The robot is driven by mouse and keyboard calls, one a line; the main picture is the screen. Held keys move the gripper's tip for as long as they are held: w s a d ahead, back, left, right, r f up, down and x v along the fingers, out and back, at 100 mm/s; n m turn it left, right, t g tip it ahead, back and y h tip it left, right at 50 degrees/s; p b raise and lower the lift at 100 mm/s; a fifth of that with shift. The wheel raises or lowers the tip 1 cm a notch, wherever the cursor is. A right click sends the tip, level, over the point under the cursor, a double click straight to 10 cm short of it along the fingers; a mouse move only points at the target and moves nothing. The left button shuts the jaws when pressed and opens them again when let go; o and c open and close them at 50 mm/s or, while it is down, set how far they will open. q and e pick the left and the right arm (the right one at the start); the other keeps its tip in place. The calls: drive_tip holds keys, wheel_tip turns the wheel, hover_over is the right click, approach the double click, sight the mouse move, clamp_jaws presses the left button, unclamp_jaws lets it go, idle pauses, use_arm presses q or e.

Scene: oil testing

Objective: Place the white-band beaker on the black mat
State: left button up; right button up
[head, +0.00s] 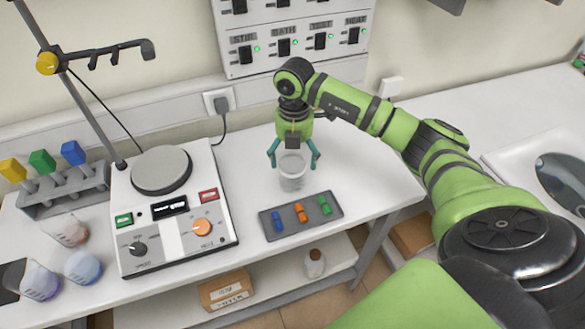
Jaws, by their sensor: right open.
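A clear, whitish beaker (292,182) stands upright on the white bench behind the small grey tray; it appears to be the white-band beaker, though the band is hard to make out. My right gripper (293,162) points down over it. Its teal fingers are open, one on each side of the beaker's rim, with no clear contact. A dark flat patch (11,277) at the far left edge may be the black mat; most of it is cut off or behind a beaker. My left gripper is not in view.
A grey tray (264,224) with blue, orange and green pieces lies in front of the beaker. A hotplate (197,256) with a stand is to the left. Reddish (70,231), blue (83,268) and purple (41,284) beakers stand further left. The bench right of the beaker is clear.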

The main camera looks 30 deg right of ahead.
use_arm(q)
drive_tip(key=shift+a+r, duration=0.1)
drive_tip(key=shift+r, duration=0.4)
use_arm(e)
drive_tip(key=shift+f, duration=1.15)
drive_tip(key=c, duration=1.2)
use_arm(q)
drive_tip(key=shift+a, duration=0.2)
use_arm(e)
drive_tip(key=shift+a, duration=0.1)
drive_tip(key=shift+c, duration=0.9)
